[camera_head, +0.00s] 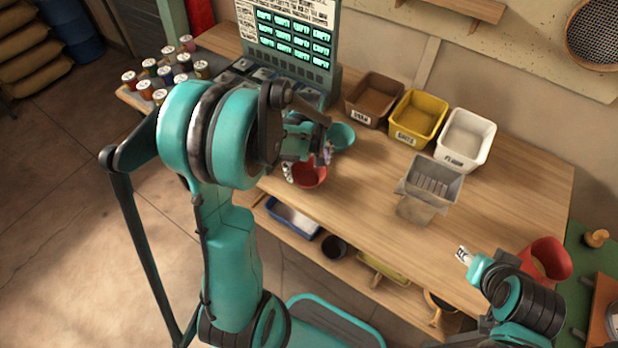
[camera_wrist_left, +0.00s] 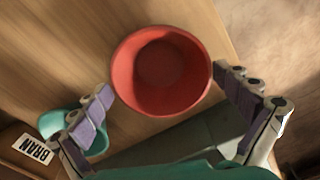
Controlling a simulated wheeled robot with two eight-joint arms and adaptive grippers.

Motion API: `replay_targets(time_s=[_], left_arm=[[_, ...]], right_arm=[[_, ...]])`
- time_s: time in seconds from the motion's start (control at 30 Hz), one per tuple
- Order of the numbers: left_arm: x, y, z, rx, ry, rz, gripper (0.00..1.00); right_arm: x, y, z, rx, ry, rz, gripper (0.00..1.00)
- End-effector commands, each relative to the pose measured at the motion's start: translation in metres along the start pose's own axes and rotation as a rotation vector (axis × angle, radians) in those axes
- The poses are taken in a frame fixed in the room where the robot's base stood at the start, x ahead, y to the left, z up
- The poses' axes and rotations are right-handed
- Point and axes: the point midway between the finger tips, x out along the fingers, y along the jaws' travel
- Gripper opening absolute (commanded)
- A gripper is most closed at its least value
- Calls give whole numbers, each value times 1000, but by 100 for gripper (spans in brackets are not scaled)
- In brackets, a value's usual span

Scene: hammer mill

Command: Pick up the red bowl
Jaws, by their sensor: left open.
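The red bowl (camera_head: 310,174) stands upright on the wooden table near its front edge, partly hidden by my left gripper in the head view. In the left wrist view the red bowl (camera_wrist_left: 160,70) looks empty and lies between and just beyond the spread fingers. My left gripper (camera_wrist_left: 165,98) is open with one finger on each side of the bowl; I cannot tell whether they touch it. In the head view my left gripper (camera_head: 305,165) is at the bowl. My right gripper (camera_head: 464,256) is low at the right, by the table's front edge; its jaws are too small to read.
A teal bowl (camera_head: 341,136) stands close behind the red bowl, beside one finger in the wrist view. Brown (camera_head: 374,97), yellow (camera_head: 418,118) and white (camera_head: 465,138) bins line the back. A metal hopper (camera_head: 434,182) stands mid-table. Clear wood lies between hopper and bowl.

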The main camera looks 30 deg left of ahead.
Motion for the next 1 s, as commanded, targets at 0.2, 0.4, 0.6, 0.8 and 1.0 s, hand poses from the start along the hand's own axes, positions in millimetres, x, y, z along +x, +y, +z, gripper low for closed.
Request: replay_targets(time_s=[0.2, 0.4, 0.6, 0.8, 1.0], left_arm=[[18, 0, -1, 0, 0, 0, 100], [16, 0, -1, 0, 0, 0, 79], [16, 0, -1, 0, 0, 0, 61], [16, 0, 0, 0, 0, 0, 61], [5, 0, 0, 0, 0, 0, 61]], right_arm=[[7, 0, 5, 0, 0, 0, 40], [6, 0, 4, 0, 0, 0, 40], [6, 0, 4, 0, 0, 0, 40], [6, 0, 4, 0, 0, 0, 40], [1, 0, 1, 0, 0, 0, 40]])
